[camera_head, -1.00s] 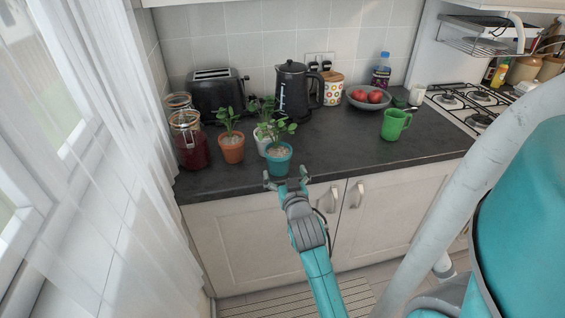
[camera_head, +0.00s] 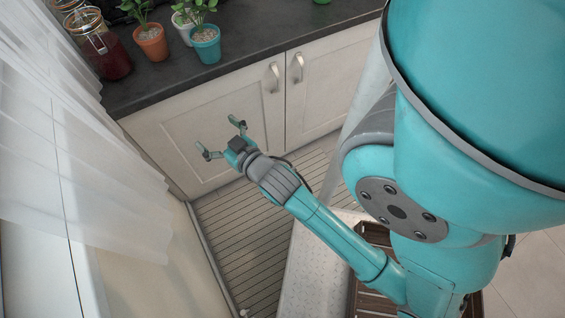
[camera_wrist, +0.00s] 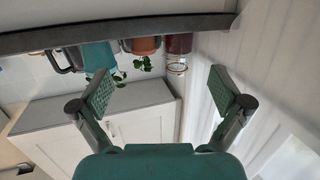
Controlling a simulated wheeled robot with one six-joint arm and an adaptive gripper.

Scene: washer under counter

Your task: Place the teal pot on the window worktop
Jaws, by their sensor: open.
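The teal pot (camera_head: 205,46) with a green plant stands upright near the front edge of the dark worktop (camera_head: 160,84). This worktop reaches the curtained window side; I cannot tell whether it is the one the task names. The pot also shows upside down in the wrist view (camera_wrist: 98,57). My gripper (camera_head: 223,137) is open and empty, in front of the cabinet doors, below the worktop edge and apart from the pot. In the wrist view its two fingers (camera_wrist: 162,92) are spread wide with nothing between them.
A terracotta pot (camera_head: 151,43) stands left of the teal pot, and a white pot (camera_head: 183,24) is close behind it. A glass jar (camera_head: 107,56) is at the left. A sheer curtain (camera_head: 85,170) hangs at left. Cabinet doors (camera_head: 210,110) with handles are below the worktop.

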